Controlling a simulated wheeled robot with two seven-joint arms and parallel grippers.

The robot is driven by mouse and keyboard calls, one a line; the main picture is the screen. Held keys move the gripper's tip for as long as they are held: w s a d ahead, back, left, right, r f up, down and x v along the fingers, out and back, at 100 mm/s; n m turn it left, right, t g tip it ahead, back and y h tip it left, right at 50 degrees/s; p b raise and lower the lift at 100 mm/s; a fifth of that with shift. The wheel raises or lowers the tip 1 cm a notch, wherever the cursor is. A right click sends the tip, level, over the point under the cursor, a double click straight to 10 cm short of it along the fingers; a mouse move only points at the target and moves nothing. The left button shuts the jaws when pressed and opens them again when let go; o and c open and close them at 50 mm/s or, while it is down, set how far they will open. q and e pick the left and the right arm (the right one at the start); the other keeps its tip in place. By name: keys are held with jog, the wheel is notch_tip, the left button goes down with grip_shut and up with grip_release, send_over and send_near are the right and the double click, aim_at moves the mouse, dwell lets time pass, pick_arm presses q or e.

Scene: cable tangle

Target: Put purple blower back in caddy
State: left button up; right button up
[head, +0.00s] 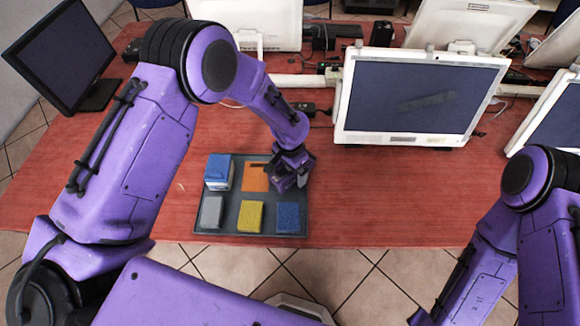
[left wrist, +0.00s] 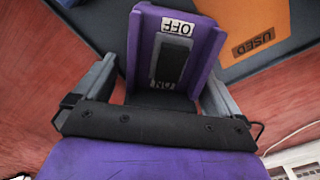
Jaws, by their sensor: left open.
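The purple blower (left wrist: 172,60), with a dark switch marked OFF and ON, stands between the fingers of my left gripper (left wrist: 158,92) in the left wrist view. The grey fingers are open, one on each side of it. In the head view my left gripper (head: 293,172) is low at the back right of the dark caddy (head: 227,214), and the blower (head: 283,181) is partly hidden by it. The blower overlaps the caddy's back right part; whether it rests on the caddy floor I cannot tell. My right gripper is out of view.
The caddy holds a blue and white box (head: 219,173), an orange card (head: 255,178) marked USED, and grey (head: 211,213), yellow (head: 250,216) and blue (head: 288,218) pads. A monitor (head: 418,97) stands behind to the right. The red table (head: 400,200) is clear right of the caddy.

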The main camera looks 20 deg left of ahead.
pick_arm(q)
notch_tip(320, 180, up, 13)
jog(key=shift+f+b, duration=0.2)
jog(key=shift+b, duration=0.75)
